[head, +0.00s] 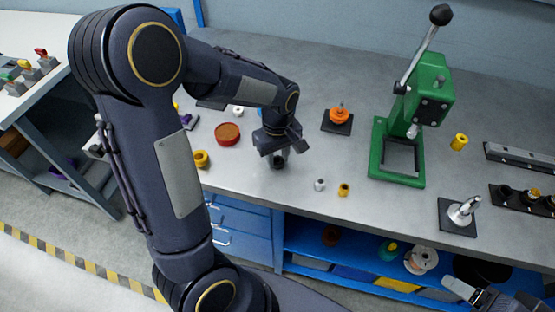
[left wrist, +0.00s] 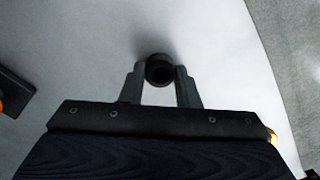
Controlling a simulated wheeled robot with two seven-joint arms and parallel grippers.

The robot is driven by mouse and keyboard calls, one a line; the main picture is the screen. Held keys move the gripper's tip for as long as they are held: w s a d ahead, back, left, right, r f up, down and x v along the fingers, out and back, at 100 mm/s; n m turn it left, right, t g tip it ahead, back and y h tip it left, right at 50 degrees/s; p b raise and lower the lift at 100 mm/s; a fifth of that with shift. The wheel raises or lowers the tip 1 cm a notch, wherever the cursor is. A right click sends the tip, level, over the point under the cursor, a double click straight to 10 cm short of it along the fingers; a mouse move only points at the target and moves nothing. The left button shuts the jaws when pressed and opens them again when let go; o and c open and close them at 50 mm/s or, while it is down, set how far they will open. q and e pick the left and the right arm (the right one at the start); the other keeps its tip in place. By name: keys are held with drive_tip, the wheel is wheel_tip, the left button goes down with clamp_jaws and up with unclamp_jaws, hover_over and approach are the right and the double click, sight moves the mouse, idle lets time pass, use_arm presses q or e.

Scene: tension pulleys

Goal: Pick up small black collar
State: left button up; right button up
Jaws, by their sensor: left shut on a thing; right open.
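The small black collar (left wrist: 159,69) is a short dark ring with a round bore. In the left wrist view it sits between the two fingertips of my left gripper (left wrist: 158,78), which are closed on its sides. In the head view the collar (head: 277,162) shows as a dark spot under my left gripper (head: 280,151), over the grey bench near its front edge. I cannot tell whether the collar still touches the bench. My right gripper (head: 466,291) is at the bottom right of the head view, open and away from the bench top.
A green arbor press (head: 400,130) stands at the right. A red round container (head: 227,133) and a yellow ring (head: 201,158) lie left. The front middle of the bench (head: 380,210) is clear.

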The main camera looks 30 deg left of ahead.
use_arm(q)
drive_tip(key=shift+r, duration=0.55)
wheel_tip(320, 180, up, 2)
drive_tip(key=shift+r, duration=0.25)
drive_tip(key=s+r+b, duration=0.1)
drive_tip(key=s+r, duration=0.8)
drive_tip(key=s, duration=0.5)
drive_tip(key=shift+a+r, duration=0.15)
drive_tip(key=shift+r, duration=0.1)
